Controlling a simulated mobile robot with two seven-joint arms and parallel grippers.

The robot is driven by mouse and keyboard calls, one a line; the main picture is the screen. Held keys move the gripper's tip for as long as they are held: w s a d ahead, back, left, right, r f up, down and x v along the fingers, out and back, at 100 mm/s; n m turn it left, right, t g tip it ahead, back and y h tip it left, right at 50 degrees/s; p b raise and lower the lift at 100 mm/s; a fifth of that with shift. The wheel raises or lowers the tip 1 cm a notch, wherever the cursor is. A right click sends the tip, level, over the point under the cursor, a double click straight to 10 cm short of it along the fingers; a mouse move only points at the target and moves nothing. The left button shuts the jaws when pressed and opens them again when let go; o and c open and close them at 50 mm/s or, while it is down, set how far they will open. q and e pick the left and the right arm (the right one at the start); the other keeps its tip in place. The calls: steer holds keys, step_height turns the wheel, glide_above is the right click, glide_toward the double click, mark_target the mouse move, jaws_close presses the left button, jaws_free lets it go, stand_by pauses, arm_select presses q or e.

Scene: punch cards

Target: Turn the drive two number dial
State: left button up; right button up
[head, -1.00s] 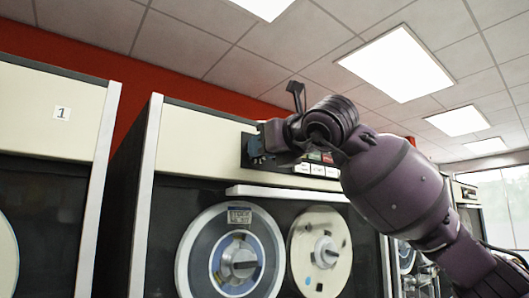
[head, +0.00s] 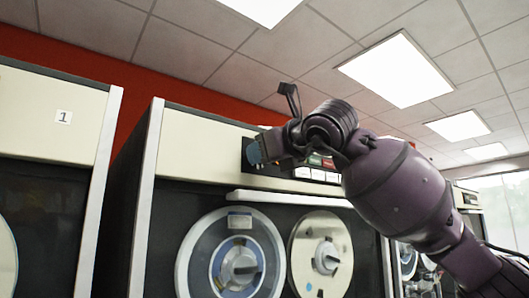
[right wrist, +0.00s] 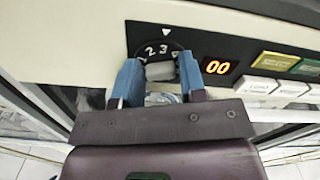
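The drive two number dial (right wrist: 162,51) is a black round dial with white numerals and a pale grey grip (right wrist: 160,71), on the cream panel in the right wrist view. The 3 sits nearest the white triangle mark (right wrist: 166,32), with the 2 to its left. My right gripper (right wrist: 160,78) has its two blue fingers on either side of the grey grip, with no clear gap, and appears shut on it. In the head view, my right gripper (head: 256,153) is at the dark control strip of the middle cabinet and hides the dial. My left gripper is out of view.
Below the strip are two tape reels (head: 233,260). A cabinet labelled 1 (head: 63,117) stands to the left.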

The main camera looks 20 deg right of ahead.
steer(key=shift+o, duration=1.4)
steer(key=shift+s, duration=0.1)
steer(key=b+v, duration=0.2)
steer(key=v, duration=0.8)
steer(key=shift+s, duration=0.3)
steer(key=shift+d, duration=0.15)
